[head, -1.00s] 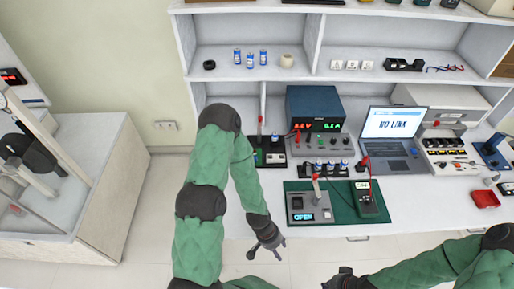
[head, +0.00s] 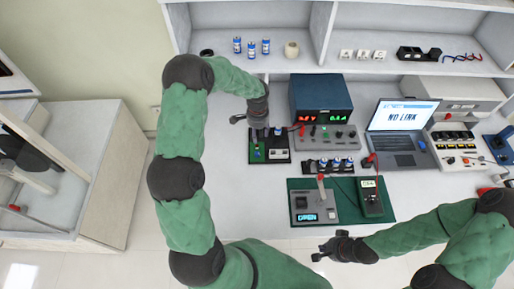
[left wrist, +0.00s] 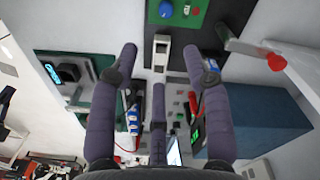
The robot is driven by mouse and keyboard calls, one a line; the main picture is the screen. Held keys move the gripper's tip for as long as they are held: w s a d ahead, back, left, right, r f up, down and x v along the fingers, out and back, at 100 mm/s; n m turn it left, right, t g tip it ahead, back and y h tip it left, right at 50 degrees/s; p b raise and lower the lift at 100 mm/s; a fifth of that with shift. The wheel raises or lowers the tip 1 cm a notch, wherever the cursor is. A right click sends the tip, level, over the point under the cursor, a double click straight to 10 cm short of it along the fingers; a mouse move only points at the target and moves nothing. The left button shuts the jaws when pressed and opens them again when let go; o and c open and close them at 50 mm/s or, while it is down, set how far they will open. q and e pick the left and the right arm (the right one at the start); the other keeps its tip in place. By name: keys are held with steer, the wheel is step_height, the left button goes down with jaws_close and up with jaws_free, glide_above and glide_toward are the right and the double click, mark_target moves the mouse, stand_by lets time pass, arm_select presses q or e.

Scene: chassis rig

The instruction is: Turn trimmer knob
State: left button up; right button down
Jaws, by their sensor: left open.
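The trimmer knob looks to be the small blue knob (left wrist: 165,9) on a green board at the top edge of the left wrist view. That board is part of a dark fixture (head: 267,158) at the left of the bench. My left gripper (head: 256,124) is above the back of this fixture, open and empty. Its spread fingers (left wrist: 160,52) show in the left wrist view, with the knob beyond the tips and not touched. My arm and hand hide part of the fixture in the head view. My right gripper (head: 325,252) is in front of the bench; its fingers are too small to read.
A blue power supply (head: 320,95) and grey control box are to the right. A laptop (head: 404,118) reads NO LINK. A green mat (head: 296,239) carries a grey tester reading OPEN and a meter.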

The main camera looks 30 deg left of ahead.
arm_select(q)
steer(key=b, duration=0.5)
glide_above(257, 153)
step_height(257, 153, down, 5)
step_height(257, 153, down, 11)
steer(key=shift+f+b, duration=0.1)
steer(key=shift+b, duration=0.85)
jaws_close()
